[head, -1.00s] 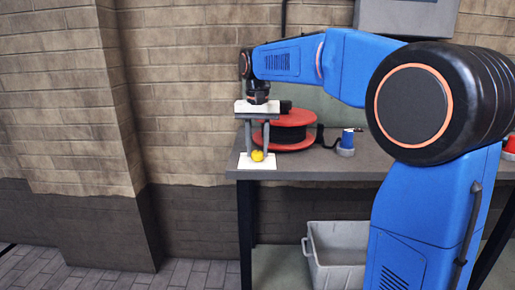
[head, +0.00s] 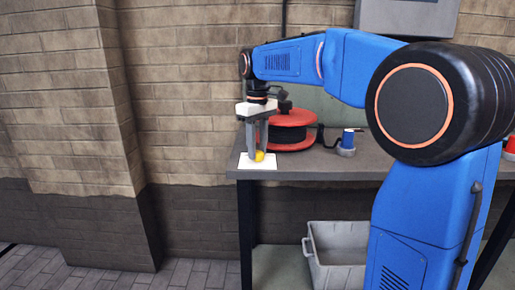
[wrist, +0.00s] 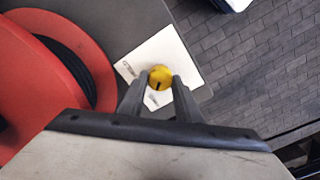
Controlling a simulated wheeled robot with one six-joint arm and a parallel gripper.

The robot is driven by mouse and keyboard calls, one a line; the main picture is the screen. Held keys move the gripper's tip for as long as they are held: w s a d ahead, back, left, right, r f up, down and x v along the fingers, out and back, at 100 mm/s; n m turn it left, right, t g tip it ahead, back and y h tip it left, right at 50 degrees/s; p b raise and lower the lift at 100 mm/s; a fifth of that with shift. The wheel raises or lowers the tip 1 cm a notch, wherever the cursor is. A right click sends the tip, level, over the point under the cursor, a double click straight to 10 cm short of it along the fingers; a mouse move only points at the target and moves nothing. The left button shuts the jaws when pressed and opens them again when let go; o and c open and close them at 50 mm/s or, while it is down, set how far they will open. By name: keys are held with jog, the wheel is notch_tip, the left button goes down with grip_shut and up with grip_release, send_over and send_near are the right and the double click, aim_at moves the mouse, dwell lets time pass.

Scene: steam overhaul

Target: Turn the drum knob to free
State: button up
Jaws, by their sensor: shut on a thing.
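The drum knob (wrist: 160,77) is a small round yellow knob with a dark mark on its face. It sits on a white plate (wrist: 140,61) with small printed labels at the table's left corner; in the head view the plate (head: 257,165) lies beside the red drum. My gripper (wrist: 160,84) points down over the plate, its two fingers closed on the knob from both sides. In the head view my gripper (head: 257,154) partly hides the knob (head: 260,156). The label text is too small to read.
The red drum (head: 289,119) with black cable stands just right of my gripper and fills the left of the wrist view (wrist: 35,85). A blue thing (head: 348,138) in a grey holder is further right. A grey bin (head: 338,262) is under the table (head: 320,165).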

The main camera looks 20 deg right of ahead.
aim_at(257, 152)
jog(key=shift+n, duration=0.7)
jog(key=o, duration=1.1)
jog(key=shift+c, duration=0.2)
notch_tip(257, 152, up, 18)
jog(key=shift+f, duration=0.25)
